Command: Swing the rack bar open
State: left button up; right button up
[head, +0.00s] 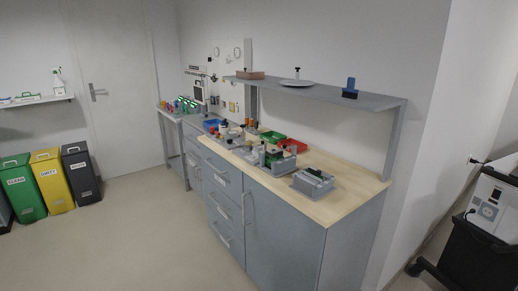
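I cannot make out a rack bar for certain in the head view. A white wall panel (229,58) with small fittings hangs behind the far end of the counter, too small to read in detail. At the right edge, a white device (490,203) stands on a black cart (474,254), cut off by the picture edge. Neither of my grippers is in view.
A wood-topped counter (345,198) with grey drawers carries several trays and small items under a grey shelf (340,95). A small side table (172,118) stands beyond it. Green (24,190), yellow (52,183) and dark bins (80,176) stand left. The floor (150,240) is clear.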

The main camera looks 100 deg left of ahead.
aim_at(284, 147)
jog(key=u, duration=3.1)
jog(key=i, duration=0.25)
